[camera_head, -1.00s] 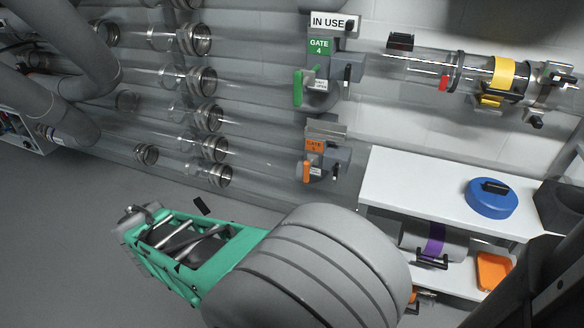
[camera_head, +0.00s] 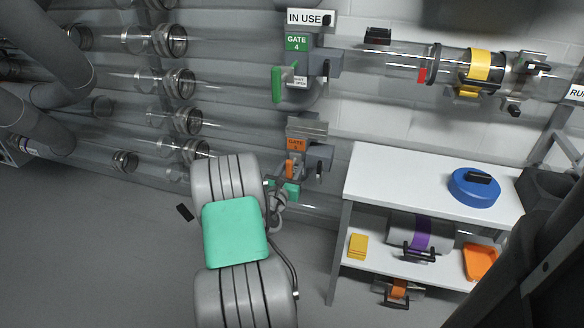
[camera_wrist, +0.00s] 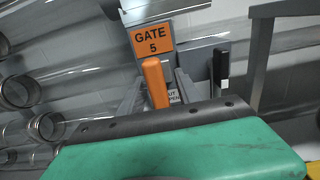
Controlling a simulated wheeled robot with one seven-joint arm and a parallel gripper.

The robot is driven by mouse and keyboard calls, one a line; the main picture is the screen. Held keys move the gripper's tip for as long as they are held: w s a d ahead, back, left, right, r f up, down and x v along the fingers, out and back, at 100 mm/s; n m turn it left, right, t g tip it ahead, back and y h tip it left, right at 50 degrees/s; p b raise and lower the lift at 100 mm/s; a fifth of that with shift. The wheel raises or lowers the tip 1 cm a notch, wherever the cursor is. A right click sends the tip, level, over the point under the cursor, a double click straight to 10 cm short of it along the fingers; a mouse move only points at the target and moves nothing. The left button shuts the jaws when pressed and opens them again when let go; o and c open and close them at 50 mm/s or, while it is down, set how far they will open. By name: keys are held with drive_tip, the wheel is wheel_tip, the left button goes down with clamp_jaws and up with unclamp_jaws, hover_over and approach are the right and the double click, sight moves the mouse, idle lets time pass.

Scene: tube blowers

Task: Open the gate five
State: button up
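Gate five has an orange label (camera_head: 296,144) reading "GATE 5" and an orange handle (camera_head: 290,169). In the wrist view the label (camera_wrist: 152,40) is close and the upright orange handle (camera_wrist: 155,82) stands just ahead of my gripper. My gripper (camera_wrist: 158,94) looks open, with a grey finger on each side of the handle's lower part. I cannot tell whether either finger touches it. In the head view my green gripper (camera_head: 284,191) is just below the gate and partly hidden by my arm.
Gate four, with a green label (camera_head: 297,41) and green handle (camera_head: 277,84), is above under an "IN USE" sign (camera_head: 305,17). A white shelf table (camera_head: 400,175) holding a blue round lid (camera_head: 474,187) stands to the right. Clear tubes run along the wall.

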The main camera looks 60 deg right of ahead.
drive_tip(key=shift+d, duration=0.4)
drive_tip(key=shift+c, duration=0.2)
drive_tip(key=shift+w, duration=0.1)
clamp_jaws()
drive_tip(key=shift+a, duration=0.1)
idle(0.8)
